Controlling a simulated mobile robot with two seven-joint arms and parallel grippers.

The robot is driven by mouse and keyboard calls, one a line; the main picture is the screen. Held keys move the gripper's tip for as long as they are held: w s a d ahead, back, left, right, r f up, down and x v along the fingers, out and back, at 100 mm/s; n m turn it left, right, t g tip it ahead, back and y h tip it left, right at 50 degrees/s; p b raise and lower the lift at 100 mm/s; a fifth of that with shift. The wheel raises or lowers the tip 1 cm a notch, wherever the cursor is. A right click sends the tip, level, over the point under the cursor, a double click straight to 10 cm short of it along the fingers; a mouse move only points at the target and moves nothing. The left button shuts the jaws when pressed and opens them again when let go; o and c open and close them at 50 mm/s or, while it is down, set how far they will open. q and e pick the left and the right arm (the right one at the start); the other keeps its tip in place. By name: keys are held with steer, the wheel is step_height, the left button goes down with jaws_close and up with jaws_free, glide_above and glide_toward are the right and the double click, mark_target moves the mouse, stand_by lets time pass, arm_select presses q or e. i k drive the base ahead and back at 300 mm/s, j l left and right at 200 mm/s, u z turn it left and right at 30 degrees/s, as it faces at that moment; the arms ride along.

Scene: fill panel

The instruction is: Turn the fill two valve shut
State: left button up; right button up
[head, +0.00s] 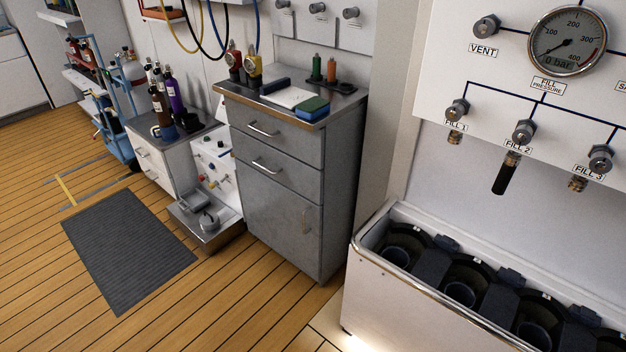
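The fill two valve (524,131) is a round metal knob on the white fill panel (455,75), at the right of the head view. The label FILL 2 (517,146) sits just below it, and a black hose end (506,173) hangs from the fitting beneath. I cannot tell from its look whether the valve is open or shut. The fill one valve (457,110) is to its left and the fill three valve (600,158) to its right. The pressure gauge (567,42) above reads 0 bar on its display. Neither of my grippers is in view.
A white-walled trough (430,318) with dark round holders stands below the panel. A grey metal cabinet (280,170) with tools on top stands left of it. The wooden floor (230,310) is clear in front, with a dark mat (127,250).

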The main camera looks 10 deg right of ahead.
mark_target(522, 136)
steer(key=z, duration=1.4)
steer(key=l+u, duration=0.1)
steer(key=l, duration=0.15)
steer(key=k+l+u, duration=0.15)
